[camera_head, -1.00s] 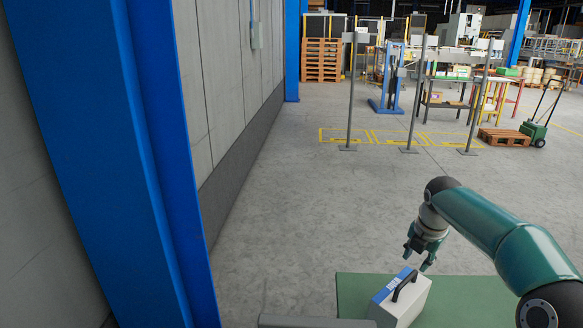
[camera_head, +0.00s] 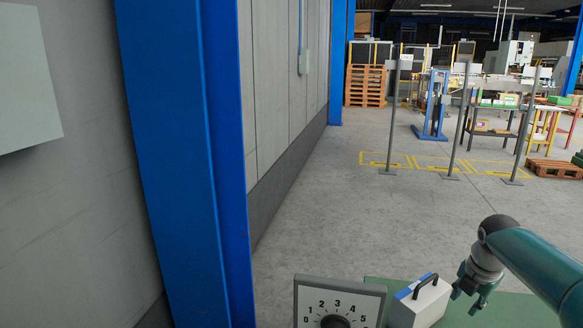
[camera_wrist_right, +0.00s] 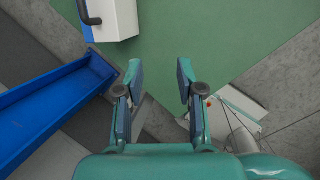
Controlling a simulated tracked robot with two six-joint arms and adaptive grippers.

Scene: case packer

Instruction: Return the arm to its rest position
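My right arm comes in from the lower right of the head view. Its gripper (camera_head: 470,284) hangs just right of a white and blue case (camera_head: 428,305) with a black handle, apart from it. The case stands on a green surface (camera_head: 500,308). In the right wrist view the gripper (camera_wrist_right: 158,68) has its two fingers spread, with nothing between them and the green surface (camera_wrist_right: 220,35) beyond. The case (camera_wrist_right: 115,20) is at the top left there, clear of the fingers. My left gripper is not in view.
A numbered dial panel (camera_head: 311,294) stands left of the case. A blue column (camera_head: 180,150) and grey wall are at the left. Posts (camera_head: 393,115), pallets (camera_head: 365,85) and workbenches are farther back, beyond open floor.

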